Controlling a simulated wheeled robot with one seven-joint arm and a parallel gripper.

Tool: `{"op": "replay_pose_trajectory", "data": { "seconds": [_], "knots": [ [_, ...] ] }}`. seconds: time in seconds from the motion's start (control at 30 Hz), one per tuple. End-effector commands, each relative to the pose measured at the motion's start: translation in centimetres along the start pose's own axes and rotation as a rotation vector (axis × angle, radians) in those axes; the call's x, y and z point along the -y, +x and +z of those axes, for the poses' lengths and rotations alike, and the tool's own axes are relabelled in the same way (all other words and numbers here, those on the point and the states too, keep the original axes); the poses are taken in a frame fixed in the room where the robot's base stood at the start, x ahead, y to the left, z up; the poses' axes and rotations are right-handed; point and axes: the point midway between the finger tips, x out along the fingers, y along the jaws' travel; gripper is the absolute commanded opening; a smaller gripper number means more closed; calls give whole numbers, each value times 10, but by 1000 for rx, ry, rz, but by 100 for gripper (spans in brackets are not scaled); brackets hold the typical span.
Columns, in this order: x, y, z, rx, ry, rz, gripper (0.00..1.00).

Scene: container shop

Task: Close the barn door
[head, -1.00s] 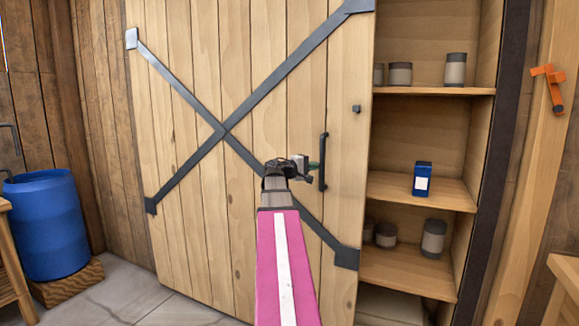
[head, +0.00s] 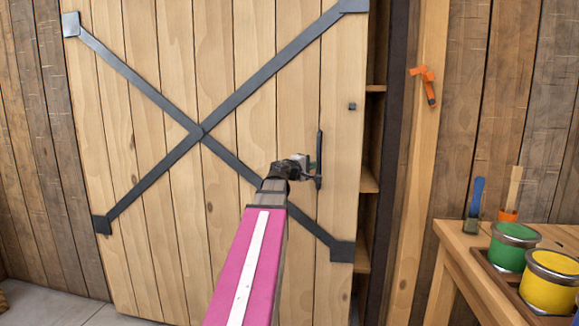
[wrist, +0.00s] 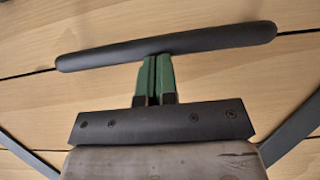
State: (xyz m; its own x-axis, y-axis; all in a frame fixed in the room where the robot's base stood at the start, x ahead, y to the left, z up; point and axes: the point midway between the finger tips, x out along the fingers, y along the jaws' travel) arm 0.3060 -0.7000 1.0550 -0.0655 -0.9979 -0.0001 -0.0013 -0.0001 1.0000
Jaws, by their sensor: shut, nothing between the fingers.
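The barn door (head: 235,80) is light wood with a dark metal X brace. It covers most of the shelf opening, with a narrow gap along its right edge. Its dark vertical handle (head: 319,160) is near that edge; the handle (wrist: 220,37) also spans the top of the wrist view. My gripper (head: 314,168) is at the handle's left side. In the wrist view its green fingers (wrist: 153,62) are together, with nothing visible between them, and their tips meet the handle's edge. I cannot tell whether they press on it.
Shelf edges (head: 369,181) show in the gap beside the dark post (head: 394,150). An orange hook (head: 425,82) is on the wooden frame. At right a workbench (head: 450,240) holds green (head: 511,250) and yellow (head: 552,285) cans and brushes.

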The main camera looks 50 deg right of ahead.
Motion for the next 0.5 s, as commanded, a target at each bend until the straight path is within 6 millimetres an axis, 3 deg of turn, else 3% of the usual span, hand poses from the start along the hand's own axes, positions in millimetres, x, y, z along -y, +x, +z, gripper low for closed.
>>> {"op": "replay_pose_trajectory", "data": {
  "seconds": [0.2, 0.5],
  "knots": [
    [-1, 41, 56, 5, 0, 0, 0],
    [-1, 84, 119, 2, 0, 1, 0]
  ]
}}
